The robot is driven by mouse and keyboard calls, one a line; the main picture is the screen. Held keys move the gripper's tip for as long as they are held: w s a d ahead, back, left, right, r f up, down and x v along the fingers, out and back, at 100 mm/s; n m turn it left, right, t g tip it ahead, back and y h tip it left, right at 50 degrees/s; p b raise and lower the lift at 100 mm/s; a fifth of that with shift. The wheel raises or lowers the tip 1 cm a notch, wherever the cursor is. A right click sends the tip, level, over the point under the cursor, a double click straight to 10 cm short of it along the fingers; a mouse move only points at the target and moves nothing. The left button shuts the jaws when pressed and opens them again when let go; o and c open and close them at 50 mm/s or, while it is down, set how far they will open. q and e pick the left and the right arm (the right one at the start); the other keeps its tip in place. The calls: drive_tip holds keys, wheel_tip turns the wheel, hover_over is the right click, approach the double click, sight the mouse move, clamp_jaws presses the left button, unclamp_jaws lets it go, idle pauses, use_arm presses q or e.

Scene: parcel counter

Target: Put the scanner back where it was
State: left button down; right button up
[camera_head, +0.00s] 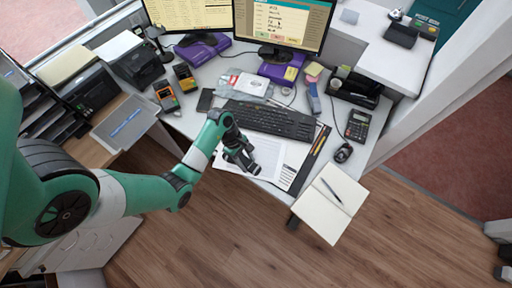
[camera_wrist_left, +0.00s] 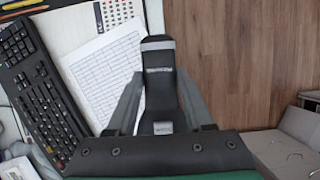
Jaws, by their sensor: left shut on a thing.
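My left gripper (camera_head: 238,150) is over the front edge of the desk, above the white paper sheets. It is shut on a dark handheld scanner (camera_wrist_left: 158,60). In the left wrist view the scanner lies lengthwise between the two fingers (camera_wrist_left: 158,100), its grey-banded end pointing away from the wrist. In the head view the scanner is small and hard to tell apart from the dark gripper. I cannot tell which spot it came from. My right gripper is not in view.
A black keyboard (camera_head: 270,120) lies behind the gripper, with two monitors at the back. An open notebook (camera_head: 330,203), calculator (camera_head: 358,125) and mouse (camera_head: 343,153) are at the right.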

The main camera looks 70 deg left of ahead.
use_arm(q)
drive_tip(key=b, duration=0.4)
hover_over(259, 163)
drive_tip(key=s, duration=0.1)
drive_tip(key=f, duration=0.4)
drive_tip(key=a+f, duration=0.1)
drive_tip(key=f, duration=0.1)
drive_tip(key=shift+s+f, duration=0.2)
drive_tip(key=shift+w+a, duration=0.1)
drive_tip(key=shift+w, duration=0.1)
drive_tip(key=shift+w+a+f+b, duration=0.1)
drive_tip(key=shift+f+b, duration=1)
drive_tip(key=shift+f, duration=0.7)
drive_tip(key=shift+f, duration=0.1)
drive_tip(key=shift+c, duration=1.4)
unclamp_jaws()
